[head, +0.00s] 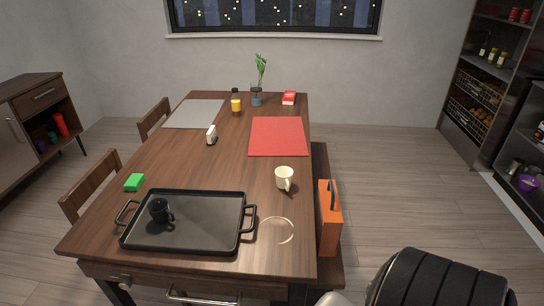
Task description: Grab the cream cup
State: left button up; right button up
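The cream cup (284,177) stands upright on the wooden table (200,168), right of the middle, near the table's right edge. Its handle is on the side toward me. Part of my own body shows at the bottom right. Neither of my grippers shows in the head view, so I cannot see what they hold.
A black tray (205,232) with a black mug (160,210) lies left of the cup. A clear round dish (276,230) is in front of it, a red mat (278,136) behind. An orange case (329,220) stands at the table's right side. Floor is free further right.

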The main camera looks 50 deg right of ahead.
aim_at(284, 175)
jog(key=i+j+z, duration=0.1)
jog(key=i+z, duration=0.3)
jog(key=i+j+z, duration=0.25)
jog(key=i+z, duration=0.2)
jog(key=i, duration=0.05)
